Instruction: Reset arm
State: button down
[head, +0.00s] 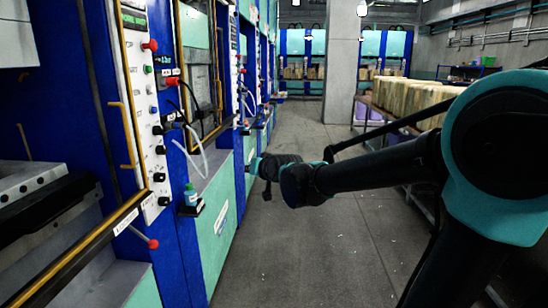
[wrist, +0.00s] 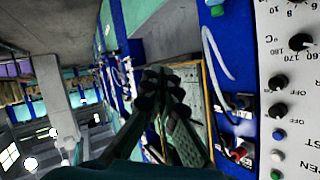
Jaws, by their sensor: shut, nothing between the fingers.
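My gripper (head: 252,166) is at the end of my black and teal arm, which reaches in from the right in the head view. It is in front of the blue and teal press fronts, above the aisle floor. Whether it touches the press front cannot be told. In the wrist view the fingers of my gripper (wrist: 163,78) are dark and close together, shut with nothing held. The press control panel (head: 138,95) has knobs and a red button; a similar panel (wrist: 285,80) fills the right of the wrist view.
A small bottle with a green cap (head: 191,194) stands on a ledge of the press. A pale hose (head: 199,158) hangs near it. A concrete pillar (head: 342,60) stands at the back. Stacked pale blocks (head: 415,95) sit on a table at right. The grey floor (head: 300,250) is clear.

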jog(key=s+d+f+m+g+h, duration=0.1)
jog(key=s+d+f+g+h, duration=0.5)
jog(key=s+d+f, duration=2)
jog(key=shift+s+d+f+g+h, duration=0.2)
jog(key=shift+s+d+g+h, duration=0.15)
jog(key=shift+d+g, duration=0.5)
jog(key=w+a+r+t+y, duration=0.2)
jog(key=w+a+r+t, duration=0.2)
jog(key=w+a+r, duration=0.65)
jog(key=w+a+r+t+y, duration=0.2)
jog(key=w+a+r+t, duration=0.2)
jog(key=w+a+r, duration=0.65)
jog(key=w+a+r+t+y, duration=0.1)
jog(key=w+a+r+y, duration=0.2)
jog(key=a+r, duration=0.9)
jog(key=w+a+r+t+y, duration=0.2)
jog(key=a+r+y, duration=0.3)
jog(key=a+r, duration=0.7)
jog(key=shift+w+a+r+y, duration=0.35)
jog(key=shift+w+r, duration=0.2)
jog(key=shift+r, duration=0.2)
